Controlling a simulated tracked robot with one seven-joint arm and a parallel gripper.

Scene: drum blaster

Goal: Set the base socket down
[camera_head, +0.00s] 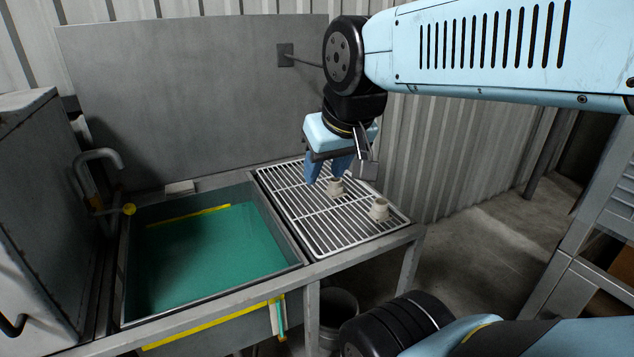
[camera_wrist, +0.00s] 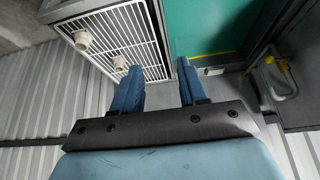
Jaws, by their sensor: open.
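Two small cream socket pieces stand on the white wire rack (camera_head: 300,212). The nearer one to my gripper (camera_head: 326,175) is the socket (camera_head: 336,188) just below and beside its fingertips. The other socket (camera_head: 379,210) stands farther right, towards the rack's front. In the wrist view, one socket (camera_wrist: 119,63) is just left of the left blue finger, and the other socket (camera_wrist: 83,39) is farther up and left. My gripper (camera_wrist: 158,66) is open, with nothing seen between its fingers. I cannot tell which piece is the base socket, or whether a finger touches the nearer one.
A sink-like basin (camera_head: 207,250) with a green floor and yellow strips adjoins the rack on the left. A bent pipe tap (camera_head: 97,160) stands at its far left. A grey back panel (camera_head: 190,90) rises behind. The rack's left part is bare.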

